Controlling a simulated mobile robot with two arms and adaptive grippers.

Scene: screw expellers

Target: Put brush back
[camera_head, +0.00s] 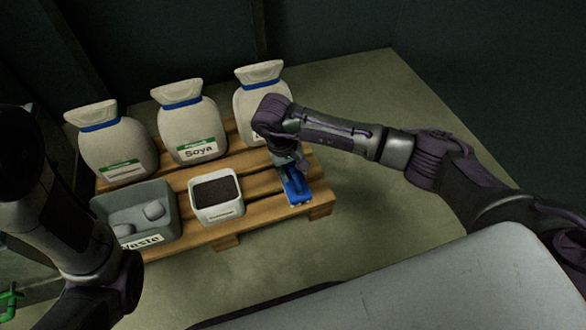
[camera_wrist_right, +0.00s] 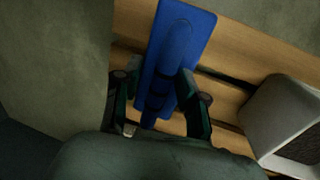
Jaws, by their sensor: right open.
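In the right wrist view the brush (camera_wrist_right: 180,42) is a long flat blue shape with a narrower part reaching down between my fingers. My right gripper (camera_head: 288,163) points down over the brush's far end. In its wrist view the two fingers of the right gripper (camera_wrist_right: 163,88) are apart, one on each side of the narrow part. Contact cannot be told. My left arm shows at the left, but its gripper does not.
The pallet (camera_head: 225,240) carries several tied sacks (camera_head: 190,120) along the back. A grey waste bin (camera_head: 165,198) with pale lumps and a white container (camera_head: 238,205) of dark grains stand left of the brush. The floor (camera_head: 365,120) right of the pallet is clear.

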